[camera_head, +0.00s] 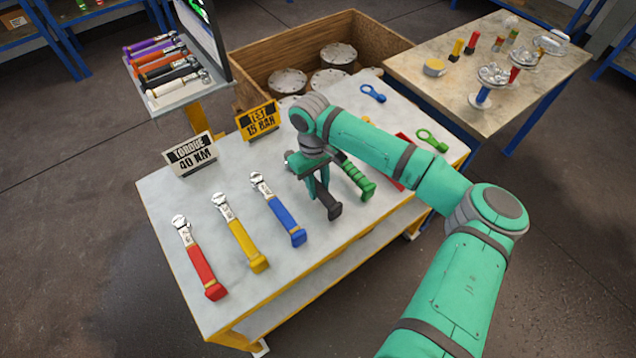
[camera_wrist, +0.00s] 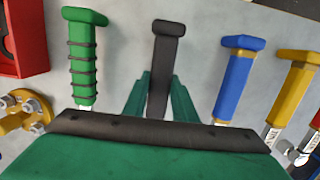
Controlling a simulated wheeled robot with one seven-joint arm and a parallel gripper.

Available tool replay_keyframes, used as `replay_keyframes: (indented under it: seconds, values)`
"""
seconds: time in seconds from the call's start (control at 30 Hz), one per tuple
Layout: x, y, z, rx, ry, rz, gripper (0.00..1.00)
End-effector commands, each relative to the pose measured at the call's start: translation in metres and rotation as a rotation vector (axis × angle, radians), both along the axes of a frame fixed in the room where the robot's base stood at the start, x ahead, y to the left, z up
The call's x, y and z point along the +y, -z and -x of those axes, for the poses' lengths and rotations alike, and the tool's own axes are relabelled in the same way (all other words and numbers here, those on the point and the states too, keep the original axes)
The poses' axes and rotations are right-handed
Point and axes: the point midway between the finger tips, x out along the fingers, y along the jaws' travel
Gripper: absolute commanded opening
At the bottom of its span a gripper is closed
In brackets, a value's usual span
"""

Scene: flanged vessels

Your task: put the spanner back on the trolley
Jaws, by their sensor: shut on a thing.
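My gripper (camera_head: 316,182) is over the pale top of the yellow-framed trolley (camera_head: 160,198), its fingers pointing down. It is shut on a black-handled spanner (camera_head: 328,203). The handle's end points toward the trolley's front edge; my gripper hides most of the head. In the wrist view the black handle (camera_wrist: 168,50) stands between the two green fingers (camera_wrist: 160,95). I cannot tell whether the spanner touches the top. Red (camera_head: 203,268), yellow (camera_head: 243,240) and blue (camera_head: 282,215) spanners lie in a row to its left. A green banded spanner (camera_head: 355,180) lies close on its right.
A torque sign (camera_head: 190,155) and a test sign (camera_head: 258,120) stand at the trolley's back edge. Blue (camera_head: 373,92) and green (camera_head: 432,140) ring-ended tools lie at the right. A wooden crate (camera_head: 385,45) is behind. A bench (camera_head: 440,85) stands at the right.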

Motion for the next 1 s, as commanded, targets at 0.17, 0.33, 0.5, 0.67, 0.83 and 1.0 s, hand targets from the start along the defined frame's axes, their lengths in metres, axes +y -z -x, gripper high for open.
replay_keyframes:
  seconds: [0.17,0.33,0.5,0.67,0.83,1.0]
  values:
    - [-0.0001,0.0002,-0.0003,-0.001,0.0,0.0,0.0]
    - [-0.0001,0.0001,-0.0003,-0.001,0.0,0.0,0.0]
    - [0.0,0.0014,-0.0003,-0.001,0.0,-0.001,0.0]
    - [0.0007,0.0046,-0.0002,-0.001,-0.001,-0.001,0.0]
    - [-0.0012,0.0082,0.0,0.0,0.002,-0.001,0.0]
    - [-0.0001,0.0087,-0.0002,-0.001,0.0,-0.001,0.47]
